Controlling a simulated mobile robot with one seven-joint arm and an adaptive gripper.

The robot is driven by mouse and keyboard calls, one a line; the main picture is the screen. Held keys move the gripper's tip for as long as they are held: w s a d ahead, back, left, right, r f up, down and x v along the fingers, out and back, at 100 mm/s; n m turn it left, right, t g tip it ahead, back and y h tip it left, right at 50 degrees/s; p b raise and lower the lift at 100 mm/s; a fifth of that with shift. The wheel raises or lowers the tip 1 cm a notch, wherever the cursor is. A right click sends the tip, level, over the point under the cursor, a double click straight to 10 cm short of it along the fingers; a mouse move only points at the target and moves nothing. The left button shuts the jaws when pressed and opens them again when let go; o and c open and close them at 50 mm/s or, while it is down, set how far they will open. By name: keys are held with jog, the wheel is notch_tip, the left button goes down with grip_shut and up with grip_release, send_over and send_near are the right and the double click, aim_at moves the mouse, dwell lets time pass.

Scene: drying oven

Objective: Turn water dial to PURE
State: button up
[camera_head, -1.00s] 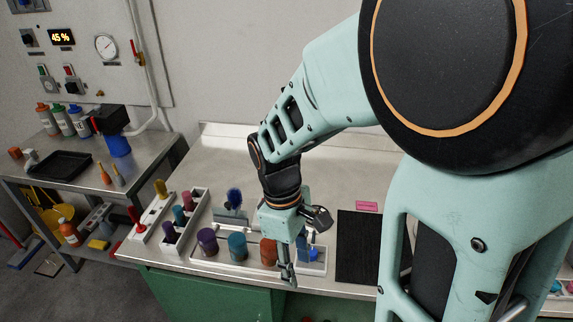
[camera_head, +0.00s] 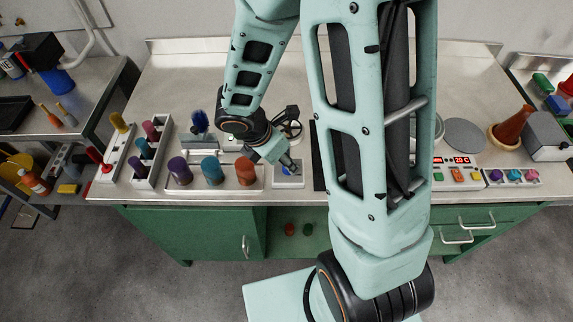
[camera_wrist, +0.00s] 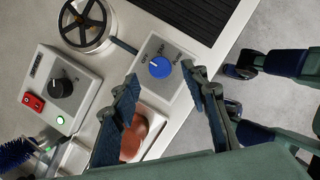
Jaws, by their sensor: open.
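The water dial (camera_wrist: 160,68) is a round blue knob with a white pointer mark, on a small light-grey box (camera_wrist: 181,104) in the wrist view. In the head view the box (camera_head: 289,183) sits at the bench's front edge, left of my arm's large link. My gripper (camera_wrist: 161,76) is open and empty, its fingertips on either side of the dial in the picture. I cannot tell whether they touch it. In the head view my gripper (camera_head: 289,163) points down over the box.
An orange-brown jar (camera_head: 246,172) stands just left of the box, with teal (camera_head: 212,170) and purple (camera_head: 180,171) jars beyond. A handwheel (camera_wrist: 86,25) and a grey box with a black knob (camera_wrist: 60,88) and red switch (camera_wrist: 33,101) are nearby. A black mat (camera_wrist: 205,14) lies beside the dial box.

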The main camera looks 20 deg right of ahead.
jog(key=x, duration=0.4)
jog(key=shift+b, duration=0.4)
jog(key=shift+c, duration=0.6)
grip_shut()
